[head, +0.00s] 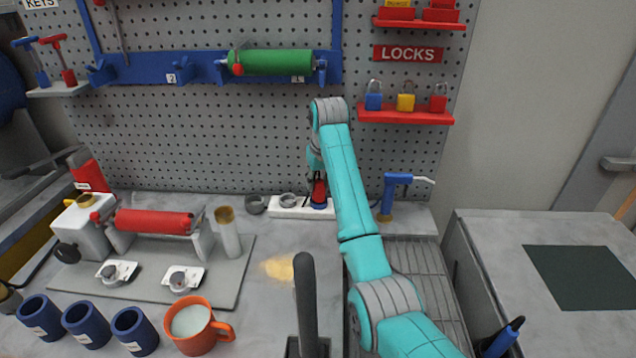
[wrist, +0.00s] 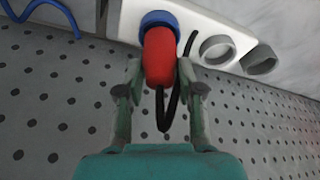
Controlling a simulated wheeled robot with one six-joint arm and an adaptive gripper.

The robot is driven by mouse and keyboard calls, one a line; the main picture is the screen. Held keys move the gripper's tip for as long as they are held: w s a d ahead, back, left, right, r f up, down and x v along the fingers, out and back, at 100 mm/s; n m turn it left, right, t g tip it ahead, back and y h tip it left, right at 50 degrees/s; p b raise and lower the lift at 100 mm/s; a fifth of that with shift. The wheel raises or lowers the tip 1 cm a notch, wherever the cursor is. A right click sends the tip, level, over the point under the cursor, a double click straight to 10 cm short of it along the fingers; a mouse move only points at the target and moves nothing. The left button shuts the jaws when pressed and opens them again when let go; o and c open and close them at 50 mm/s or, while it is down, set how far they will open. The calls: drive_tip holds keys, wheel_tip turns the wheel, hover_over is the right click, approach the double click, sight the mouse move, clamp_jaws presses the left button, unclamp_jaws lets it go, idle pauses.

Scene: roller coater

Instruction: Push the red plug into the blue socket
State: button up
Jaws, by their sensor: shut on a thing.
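The red plug (head: 319,189) is held upright by my gripper (head: 317,180) at the back of the bench. In the wrist view the red plug (wrist: 160,55) lies between the two fingers of my gripper (wrist: 160,72), which are shut on its sides. The blue socket (wrist: 157,18) is a round ring on a white strip. It also shows in the head view (head: 318,206), directly under the plug. The plug's front end meets the socket's opening and looks lined up with it. How deep it sits is hidden. A black cable (wrist: 167,115) loops from the plug.
The white strip (head: 290,212) also bears a grey socket (head: 288,200), with a dark grey ring (head: 255,204) beside it. A pegboard (head: 220,130) rises close behind. A blue tap (head: 392,190) stands to the right. An orange mug (head: 198,328) stands at the front left.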

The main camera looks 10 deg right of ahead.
drive_tip(key=shift+f, duration=0.85)
drive_tip(key=shift+f, duration=0.15)
drive_tip(key=o, duration=1.2)
drive_tip(key=shift+c, duration=0.2)
